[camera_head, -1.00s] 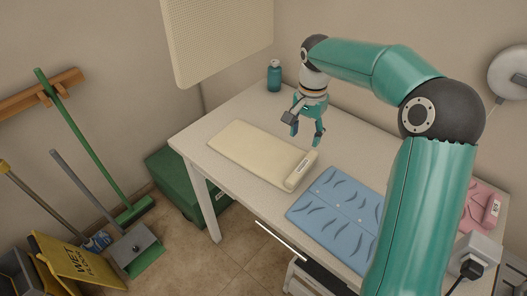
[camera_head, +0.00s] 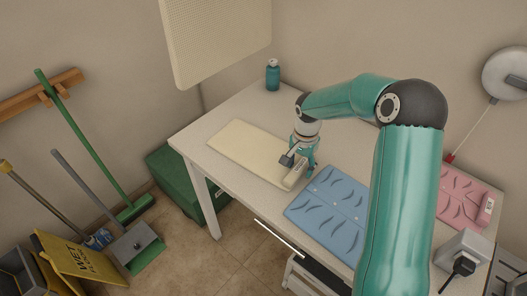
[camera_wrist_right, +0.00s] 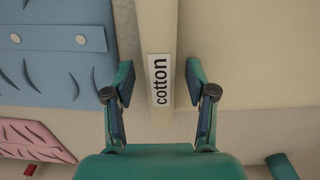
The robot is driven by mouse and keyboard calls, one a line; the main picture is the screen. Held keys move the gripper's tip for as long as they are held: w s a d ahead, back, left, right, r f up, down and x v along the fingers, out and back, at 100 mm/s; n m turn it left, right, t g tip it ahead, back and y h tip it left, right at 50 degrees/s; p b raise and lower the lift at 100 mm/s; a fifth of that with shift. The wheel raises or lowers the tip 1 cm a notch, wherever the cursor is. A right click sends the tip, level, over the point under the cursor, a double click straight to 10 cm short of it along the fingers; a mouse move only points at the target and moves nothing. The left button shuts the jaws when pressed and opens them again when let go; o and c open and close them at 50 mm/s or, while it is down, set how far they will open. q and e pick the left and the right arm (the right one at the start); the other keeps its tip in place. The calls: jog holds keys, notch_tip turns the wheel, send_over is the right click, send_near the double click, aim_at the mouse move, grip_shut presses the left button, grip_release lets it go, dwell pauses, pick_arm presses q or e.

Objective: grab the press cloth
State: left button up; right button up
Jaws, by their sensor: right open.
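A cream cloth (camera_head: 243,146) lies flat on the white table, with a thicker folded edge along its right end. I take it for the press cloth. Its label, reading "cotton" (camera_wrist_right: 162,80), sits on that edge in the right wrist view. My right gripper (camera_head: 301,168) is low over this end, pointing down. In the right wrist view, its two fingers (camera_wrist_right: 159,78) are apart, one on each side of the labelled edge, with nothing pinched. I cannot tell whether the fingertips touch the cloth or table. My left gripper is not in view.
A blue folded cloth (camera_head: 328,208) lies just right of the cream one. A pink cloth (camera_head: 460,197) lies farther right, beyond my arm. A teal bottle (camera_head: 272,76) stands at the table's back corner. A grey plug block (camera_head: 467,249) sits at the right front.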

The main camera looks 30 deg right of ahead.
jog(key=shift+a+f, duration=0.1)
grip_shut()
jog(key=shift+s, duration=0.1)
dwell(0.3)
